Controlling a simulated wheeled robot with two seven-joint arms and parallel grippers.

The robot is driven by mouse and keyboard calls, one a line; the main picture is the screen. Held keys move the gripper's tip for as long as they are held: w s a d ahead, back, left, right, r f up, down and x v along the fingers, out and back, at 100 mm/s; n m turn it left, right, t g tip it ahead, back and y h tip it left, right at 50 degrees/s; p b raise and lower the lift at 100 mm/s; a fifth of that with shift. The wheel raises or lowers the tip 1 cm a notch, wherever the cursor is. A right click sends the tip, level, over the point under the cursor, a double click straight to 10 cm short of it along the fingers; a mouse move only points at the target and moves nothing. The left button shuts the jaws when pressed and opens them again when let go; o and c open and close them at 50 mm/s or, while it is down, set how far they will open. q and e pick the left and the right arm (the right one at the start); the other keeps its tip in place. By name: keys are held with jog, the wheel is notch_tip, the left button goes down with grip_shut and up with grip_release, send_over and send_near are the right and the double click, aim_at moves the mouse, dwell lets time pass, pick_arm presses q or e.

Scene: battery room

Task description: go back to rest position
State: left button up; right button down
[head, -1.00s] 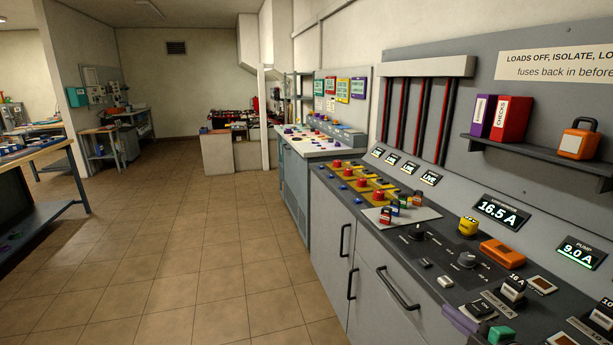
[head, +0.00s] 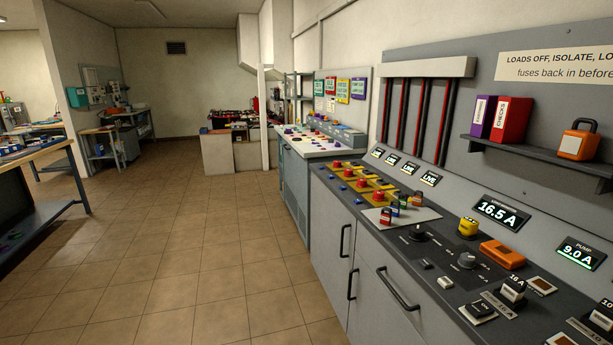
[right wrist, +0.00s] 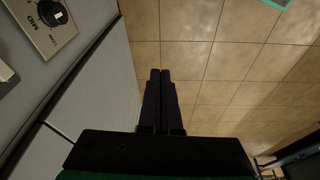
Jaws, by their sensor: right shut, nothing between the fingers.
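My right gripper (right wrist: 160,78) shows in the right wrist view, with its two dark fingers shut together and nothing between them. It hangs over the tiled floor (right wrist: 220,60), beside the grey cabinet front (right wrist: 85,110). The panel edge with a black knob (right wrist: 52,13) is at the upper left of that view. Neither gripper shows in the head view, and my left gripper is in no frame.
The control desk (head: 400,262) runs along the right, with padlocks, knobs and switches on it. Its door handles (head: 397,290) stick out. A workbench (head: 40,155) stands at the left. The floor (head: 190,250) between them is clear.

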jog(key=s+d+f, duration=0.1)
jog(key=s+f, duration=0.3)
jog(key=f, duration=0.3)
jog(key=s+f+g, duration=0.1)
jog(key=s+f, duration=0.3)
jog(key=f, duration=0.3)
jog(key=s+d+f, duration=0.1)
jog(key=s+f, duration=0.3)
jog(key=f, duration=0.4)
jog(key=s+d+f+g, duration=0.1)
jog(key=s+f, duration=0.3)
jog(key=s, duration=0.4)
jog(key=shift+d+p, duration=0.15)
jog(key=shift+p, duration=0.2)
jog(key=shift+s, duration=0.1)
